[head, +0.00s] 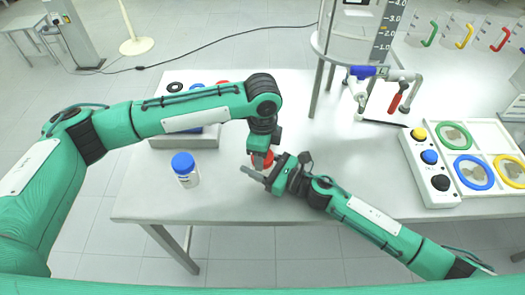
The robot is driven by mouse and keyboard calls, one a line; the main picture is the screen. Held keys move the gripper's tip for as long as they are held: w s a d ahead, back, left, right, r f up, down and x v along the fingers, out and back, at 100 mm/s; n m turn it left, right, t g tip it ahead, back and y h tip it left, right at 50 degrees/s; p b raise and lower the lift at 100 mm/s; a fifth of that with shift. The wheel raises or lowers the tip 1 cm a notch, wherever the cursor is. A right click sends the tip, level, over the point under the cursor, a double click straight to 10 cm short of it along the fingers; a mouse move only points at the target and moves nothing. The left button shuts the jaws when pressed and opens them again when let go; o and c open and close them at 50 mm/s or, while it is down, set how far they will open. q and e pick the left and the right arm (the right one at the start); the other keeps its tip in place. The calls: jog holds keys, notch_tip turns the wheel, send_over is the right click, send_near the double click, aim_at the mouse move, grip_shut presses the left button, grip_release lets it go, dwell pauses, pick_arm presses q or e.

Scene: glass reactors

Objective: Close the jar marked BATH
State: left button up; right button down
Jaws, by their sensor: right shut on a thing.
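A small jar with a red cap (267,158) is on the table's front part between my two grippers; most of its body is hidden. My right gripper (255,175) reaches in from the right and is shut on this jar, low at its side. My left gripper (261,157) points down from above at the red cap; its jaws are mostly hidden, so I cannot tell whether they grip it. A clear jar with a blue cap (183,163) stands upright to the left, apart from both grippers. I cannot read a BATH mark on either jar.
A grey rack (190,139) with blue and red tops stands behind my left forearm. A black ring (174,87) lies at the back left. A button box (430,160), a tray with coloured rings (470,150) and a glass vessel stand (322,70) are to the right.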

pick_arm(q)
jog(key=m, duration=0.3)
jog(key=o, duration=1.1)
jog(key=shift+c, duration=0.2)
jog(key=shift+r, duration=2.3)
jog(key=shift+c, duration=0.4)
jog(key=n, duration=0.3)
jog(key=shift+r, duration=0.4)
jog(key=n, duration=0.2)
jog(key=r+n, duration=0.1)
jog(key=n, duration=0.1)
jog(key=shift+n, duration=0.4)
jog(key=n, duration=0.2)
jog(key=r+n, duration=0.1)
jog(key=n, duration=0.4)
jog(key=shift+r, duration=0.3)
